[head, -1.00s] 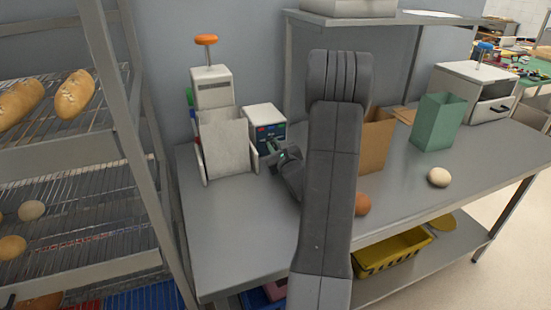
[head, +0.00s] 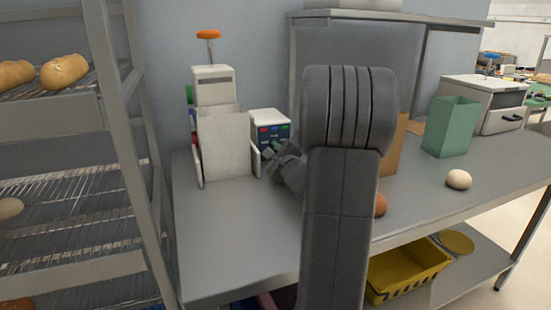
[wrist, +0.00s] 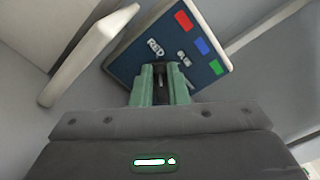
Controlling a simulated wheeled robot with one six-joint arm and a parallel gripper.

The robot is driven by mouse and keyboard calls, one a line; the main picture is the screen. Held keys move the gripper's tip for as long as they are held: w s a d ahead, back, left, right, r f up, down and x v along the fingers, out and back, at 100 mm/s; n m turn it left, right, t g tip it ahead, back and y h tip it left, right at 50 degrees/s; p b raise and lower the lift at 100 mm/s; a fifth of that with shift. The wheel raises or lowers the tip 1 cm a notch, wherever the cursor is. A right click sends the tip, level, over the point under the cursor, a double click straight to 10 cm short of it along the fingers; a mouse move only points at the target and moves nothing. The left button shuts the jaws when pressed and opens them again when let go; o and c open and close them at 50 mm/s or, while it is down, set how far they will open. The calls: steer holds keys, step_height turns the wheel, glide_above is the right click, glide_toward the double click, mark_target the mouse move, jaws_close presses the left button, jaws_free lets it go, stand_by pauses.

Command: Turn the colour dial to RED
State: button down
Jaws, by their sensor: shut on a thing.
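The colour dial's white box (head: 268,118) stands on the steel table against the wall. Its dark blue panel (wrist: 190,40) carries red, blue and green patches. Below them are a RED label (wrist: 155,47) and a second label (wrist: 184,58), hard to read. My gripper (wrist: 160,75) has its green fingers right at the panel, shut on the dial (wrist: 159,69), which shows as a dark piece between them. The fingers hide most of the dial, so I cannot tell where it points. In the head view my gripper (head: 268,152) reaches the panel from the front right.
A white dispenser-like machine (head: 224,145) with an orange knob stands close left of the box. A bread rack (head: 75,210) stands at left. The front-left tabletop is clear.

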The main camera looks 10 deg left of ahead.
stand_by(0.3)
steer(key=c, duration=1.4)
jaws_free()
steer(key=shift+c, duration=0.2)
steer(key=shift+s, duration=0.1)
steer(key=v, duration=1.3)
steer(key=shift+s+d+b, duration=0.25)
steer(key=shift+s+b, duration=0.05)
steer(key=shift+w, duration=0.1)
steer(key=x, duration=1.3)
steer(key=shift+w+a, duration=0.3)
steer(key=shift+s+d, duration=0.1)
